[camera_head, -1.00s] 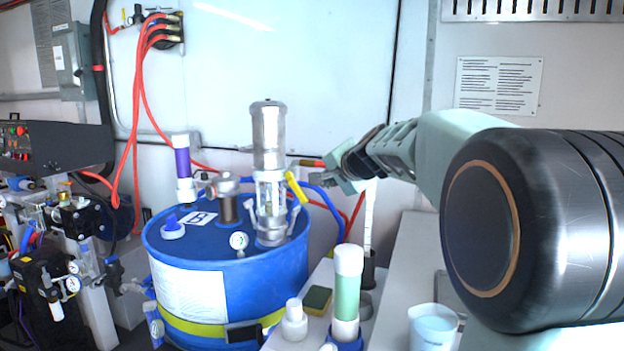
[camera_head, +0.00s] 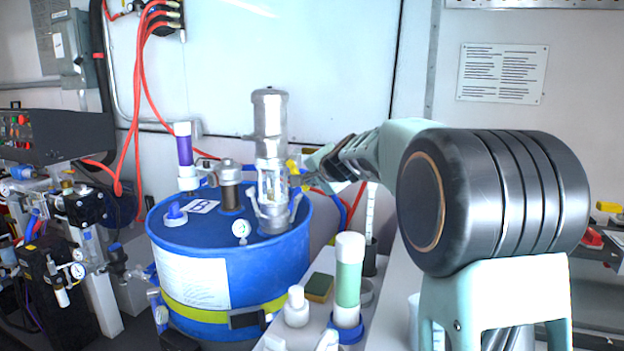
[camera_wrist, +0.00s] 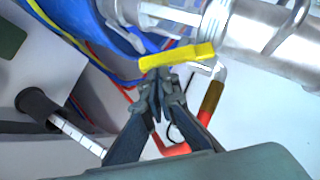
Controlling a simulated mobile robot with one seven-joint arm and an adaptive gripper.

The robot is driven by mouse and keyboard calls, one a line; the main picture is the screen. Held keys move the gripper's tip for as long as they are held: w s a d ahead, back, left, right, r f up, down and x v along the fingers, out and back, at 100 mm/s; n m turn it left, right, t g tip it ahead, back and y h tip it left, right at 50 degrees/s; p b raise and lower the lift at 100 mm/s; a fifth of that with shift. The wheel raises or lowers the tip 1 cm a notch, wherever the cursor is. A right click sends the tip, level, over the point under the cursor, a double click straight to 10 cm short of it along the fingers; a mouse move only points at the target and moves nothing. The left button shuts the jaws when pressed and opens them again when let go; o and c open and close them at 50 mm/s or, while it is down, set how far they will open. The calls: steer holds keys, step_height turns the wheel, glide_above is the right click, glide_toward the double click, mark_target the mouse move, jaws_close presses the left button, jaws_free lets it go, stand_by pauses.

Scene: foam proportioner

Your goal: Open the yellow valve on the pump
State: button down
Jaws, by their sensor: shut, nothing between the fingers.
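The pump (camera_head: 269,125) is a silver cylinder with a clear lower section, standing upright on a blue drum (camera_head: 230,255). Its yellow valve handle (camera_head: 292,167) is on the pump's right side, partly hidden in the head view by my gripper (camera_head: 303,180). In the wrist view the yellow handle (camera_wrist: 177,57) is a bar lying across the picture, just beyond the fingertips of my gripper (camera_wrist: 165,76). The fingers are together with nothing between them. The tips are at or very near the handle; I cannot tell whether they touch it.
A green-and-white cylinder (camera_head: 349,280), a white bottle (camera_head: 296,307) and a sponge (camera_head: 319,287) stand on the bench in front. Red hoses (camera_head: 136,110) hang behind the drum. Valve equipment (camera_head: 75,215) fills the left. A white wall is behind.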

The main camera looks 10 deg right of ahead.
steer(key=shift+f+b, duration=0.15)
steer(key=shift+b, duration=0.25)
steer(key=shift+b, duration=0.8)
steer(key=shift+f+b, duration=0.1)
steer(key=shift+b, duration=0.25)
